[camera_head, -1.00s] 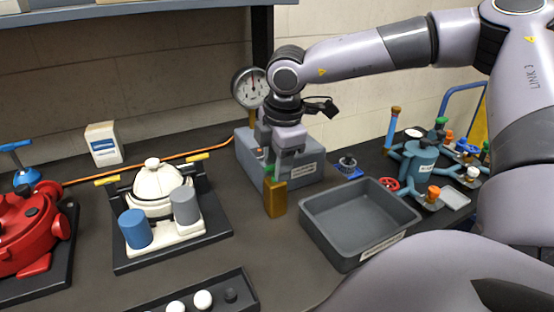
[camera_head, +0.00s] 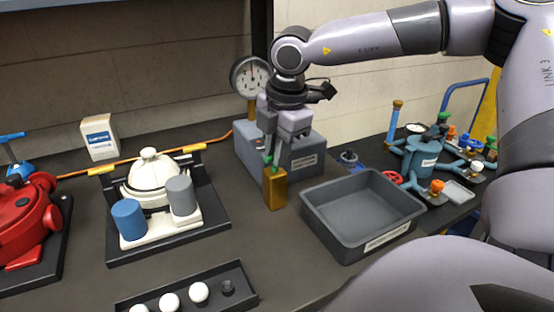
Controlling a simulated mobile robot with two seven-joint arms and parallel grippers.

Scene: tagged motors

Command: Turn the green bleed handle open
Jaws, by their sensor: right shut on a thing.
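The green bleed handle (camera_head: 267,161) shows as small green parts at the top of a brass block (camera_head: 276,189), in front of the grey gauge box. My right gripper (camera_head: 274,158) points down from above, with its fingers around the handle and shut on it. The fingers hide most of the handle, so its exact angle is hard to tell. A round pressure gauge (camera_head: 250,76) stands on a brass stem behind the gripper. My left gripper is not in view.
A grey tray (camera_head: 318,221) stands right of the brass block. A blue-green manifold (camera_head: 421,157) with coloured valves is farther right. A white-domed unit (camera_head: 150,172) and a red motor (camera_head: 22,225) are at left. A dark rack (camera_head: 245,283) with white balls is in front.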

